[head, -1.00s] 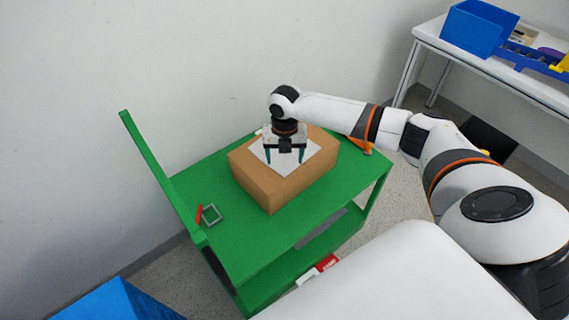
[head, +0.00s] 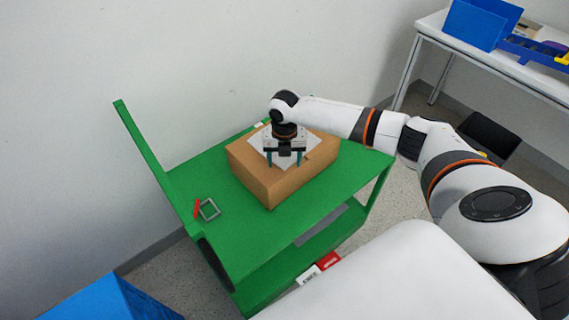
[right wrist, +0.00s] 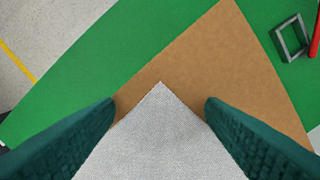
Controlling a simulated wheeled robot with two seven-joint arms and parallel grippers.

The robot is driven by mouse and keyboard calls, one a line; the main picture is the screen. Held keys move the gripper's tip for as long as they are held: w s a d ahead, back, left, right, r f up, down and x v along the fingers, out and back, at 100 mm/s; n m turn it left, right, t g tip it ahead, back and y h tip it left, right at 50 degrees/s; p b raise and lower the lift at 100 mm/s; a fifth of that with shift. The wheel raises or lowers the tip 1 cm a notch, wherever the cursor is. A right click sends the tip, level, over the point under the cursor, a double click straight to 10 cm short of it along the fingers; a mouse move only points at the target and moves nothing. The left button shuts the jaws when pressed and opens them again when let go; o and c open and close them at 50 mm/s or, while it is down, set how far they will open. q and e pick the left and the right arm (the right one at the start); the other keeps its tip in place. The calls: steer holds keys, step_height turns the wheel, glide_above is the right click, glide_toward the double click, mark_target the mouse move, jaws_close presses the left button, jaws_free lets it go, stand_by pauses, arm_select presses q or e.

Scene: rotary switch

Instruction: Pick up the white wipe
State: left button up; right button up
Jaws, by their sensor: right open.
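The white wipe (head: 262,148) lies flat on top of a brown cardboard box (head: 273,188). It also shows in the right wrist view (right wrist: 160,135), with one corner pointing away between the fingers. My right gripper (head: 285,163) points down over the wipe, with its dark green fingers apart. In the right wrist view the two fingers (right wrist: 160,112) stand on either side of the wipe's corner, with nothing held between them. Whether the fingertips touch the wipe or box cannot be told. The gripper hides part of the wipe in the head view. My left gripper is not in view.
The box stands on a green cart (head: 240,225) with a raised handle at left. A small grey square frame (head: 209,209) and a red item (head: 197,208) lie on the cart's left part. A white table (head: 490,62) with blue bins (head: 480,24) stands at upper right.

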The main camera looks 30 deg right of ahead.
jaws_close()
stand_by(0.5)
step_height(320, 180, up, 12)
steer(key=p, duration=1.2)
step_height(320, 180, up, 18)
steer(key=p, duration=1.6)
steer(key=shift+p, duration=0.3)
